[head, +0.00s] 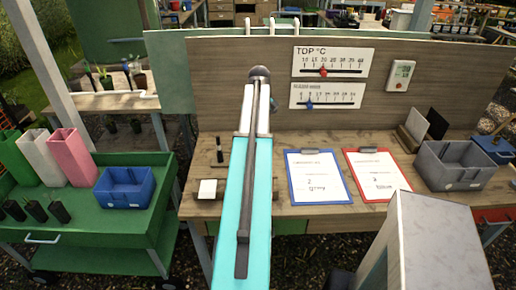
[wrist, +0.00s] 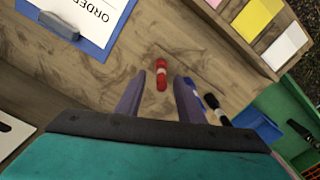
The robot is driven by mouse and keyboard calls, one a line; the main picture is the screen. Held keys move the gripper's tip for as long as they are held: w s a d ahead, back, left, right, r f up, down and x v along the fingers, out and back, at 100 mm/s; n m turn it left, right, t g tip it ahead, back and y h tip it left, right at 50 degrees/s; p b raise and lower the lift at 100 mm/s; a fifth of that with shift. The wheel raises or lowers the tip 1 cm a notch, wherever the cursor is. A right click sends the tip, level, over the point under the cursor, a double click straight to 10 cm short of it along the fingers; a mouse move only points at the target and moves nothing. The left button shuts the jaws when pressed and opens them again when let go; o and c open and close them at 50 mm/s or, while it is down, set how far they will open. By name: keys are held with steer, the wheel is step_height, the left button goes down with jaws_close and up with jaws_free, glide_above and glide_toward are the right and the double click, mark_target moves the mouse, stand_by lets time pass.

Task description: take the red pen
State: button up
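My gripper (wrist: 158,88) is open, with one dark finger on each side of the pen's line. The pen shows in the gap between the fingertips and a little beyond them, with nothing gripped. I cannot tell how far above the bench the fingers are. In the head view my own arm covers the middle of the bench, and neither the pen nor the gripper fingers can be made out there.
A blue clipboard (head: 317,176), a red clipboard (head: 379,175) and a grey bin (head: 456,165) occupy the bench's right side. An upright wooden board (head: 225,100) closes the back.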

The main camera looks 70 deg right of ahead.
steer(key=shift+w+f+p, duration=0.15)
steer(key=shift+f+p, duration=0.8)
steer(key=shift+f, duration=1.65)
jaws_close()
